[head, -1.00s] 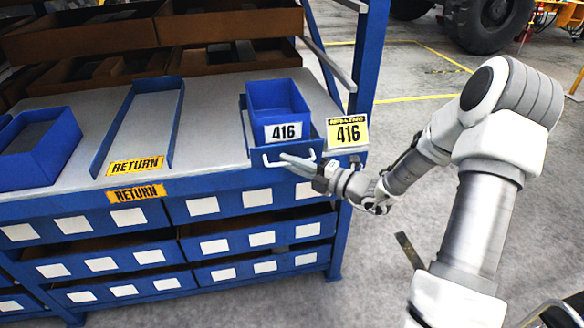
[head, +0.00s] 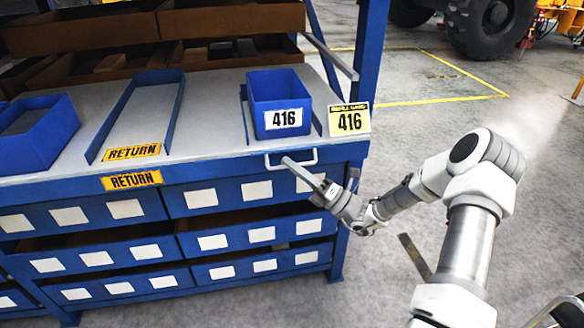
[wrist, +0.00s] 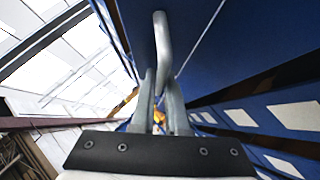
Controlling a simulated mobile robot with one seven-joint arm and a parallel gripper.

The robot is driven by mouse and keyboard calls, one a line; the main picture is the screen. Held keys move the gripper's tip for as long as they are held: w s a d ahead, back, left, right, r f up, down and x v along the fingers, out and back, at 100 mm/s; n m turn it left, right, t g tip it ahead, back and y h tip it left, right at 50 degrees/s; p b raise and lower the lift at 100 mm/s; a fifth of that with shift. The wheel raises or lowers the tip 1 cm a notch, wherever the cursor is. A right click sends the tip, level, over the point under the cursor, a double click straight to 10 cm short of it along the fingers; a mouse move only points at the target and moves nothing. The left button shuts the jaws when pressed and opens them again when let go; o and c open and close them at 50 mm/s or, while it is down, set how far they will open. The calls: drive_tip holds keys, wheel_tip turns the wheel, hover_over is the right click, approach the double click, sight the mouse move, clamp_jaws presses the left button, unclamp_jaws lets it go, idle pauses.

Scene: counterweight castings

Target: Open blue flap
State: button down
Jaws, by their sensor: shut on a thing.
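The blue flap (wrist: 203,30) fills the upper middle of the wrist view as a flat blue panel. Its pale bar handle (head: 309,159) stands out at the front edge of the bench, below the blue bin marked 416 (head: 280,95). The flap hangs down at the bench front in the head view, and I can hardly tell it from the blue rail there. My gripper (head: 288,161) is shut on the handle, reaching up from below right. In the wrist view both fingers (wrist: 160,80) pinch the handle (wrist: 162,42).
A yellow 416 card (head: 349,119) stands at the bench's right corner. An empty lane marked RETURN (head: 132,153) and another blue bin (head: 62,135) are at the left. Drawers with white labels (head: 211,242) lie below. The floor at the right is open.

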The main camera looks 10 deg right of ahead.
drive_tip(key=shift+w+f+n+g+y+b, duration=0.2)
drive_tip(key=shift+f+n+g+y+b, duration=0.35)
drive_tip(key=shift+n+g+y+b, duration=1)
drive_tip(key=shift+w+f+n+g+y+b, duration=0.4)
drive_tip(key=shift+n+g, duration=0.6)
drive_tip(key=shift+n, duration=1.3)
drive_tip(key=shift+w+f+n+g+y+b, duration=0.1)
drive_tip(key=shift+f+n+g+y+b, duration=0.85)
drive_tip(key=shift+n, duration=1)
drive_tip(key=shift+r+g+y, duration=0.3)
drive_tip(key=shift+y, duration=0.1)
drive_tip(key=c, duration=0.9)
unclamp_jaws()
drive_tip(key=v, duration=1.7)
drive_tip(key=shift+d+f, duration=0.1)
drive_tip(key=shift+f, duration=0.1)
drive_tip(key=shift+r, duration=0.1)
